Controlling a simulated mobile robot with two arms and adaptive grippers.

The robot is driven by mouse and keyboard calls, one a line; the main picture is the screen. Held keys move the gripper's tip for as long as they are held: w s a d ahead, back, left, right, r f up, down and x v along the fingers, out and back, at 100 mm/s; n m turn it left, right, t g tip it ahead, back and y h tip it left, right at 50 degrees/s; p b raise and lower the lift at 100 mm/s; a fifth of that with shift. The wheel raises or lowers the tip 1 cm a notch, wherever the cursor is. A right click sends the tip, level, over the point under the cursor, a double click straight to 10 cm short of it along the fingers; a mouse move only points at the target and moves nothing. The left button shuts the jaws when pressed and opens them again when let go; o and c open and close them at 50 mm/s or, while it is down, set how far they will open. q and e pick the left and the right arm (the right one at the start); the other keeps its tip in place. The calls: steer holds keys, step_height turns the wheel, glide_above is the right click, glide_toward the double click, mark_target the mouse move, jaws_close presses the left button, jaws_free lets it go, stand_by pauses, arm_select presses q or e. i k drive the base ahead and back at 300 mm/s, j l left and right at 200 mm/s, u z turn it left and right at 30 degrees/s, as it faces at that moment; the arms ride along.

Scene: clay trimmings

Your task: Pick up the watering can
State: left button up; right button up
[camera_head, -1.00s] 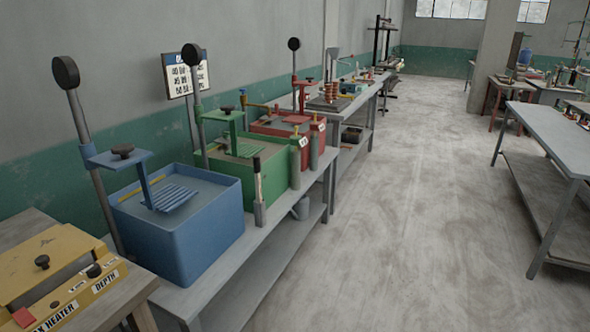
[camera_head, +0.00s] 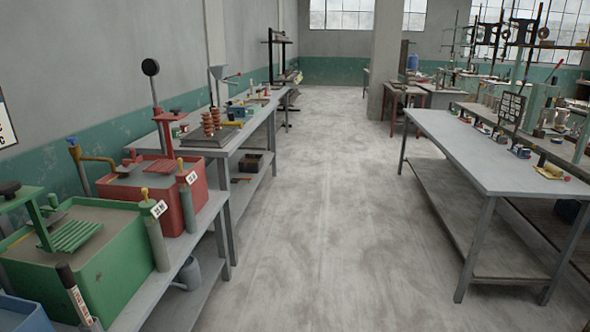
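A small grey can-like vessel (camera_head: 191,272) sits on the lower shelf of the left bench, below the green and red tanks. A thin spout or handle shows at its left side. It looks like the watering can, but it is small and partly hidden by the bench top, so I cannot be certain. Neither of my grippers is in view.
A green tank (camera_head: 105,280) and a red tank (camera_head: 160,208) stand on the left bench (camera_head: 205,225). A farther bench (camera_head: 255,122) holds copper coils (camera_head: 208,124). A long grey table (camera_head: 470,160) stands right. The floor (camera_head: 320,220) between is clear.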

mark_target(189, 275)
steer(key=i+l+u, duration=0.1)
steer(key=i+u, duration=0.2)
steer(key=i, duration=0.2)
steer(key=i+l+u, duration=0.15)
steer(key=i+u, duration=0.15)
steer(key=i, duration=0.15)
steer(key=i+l+u, duration=0.25)
steer(key=i, duration=0.2)
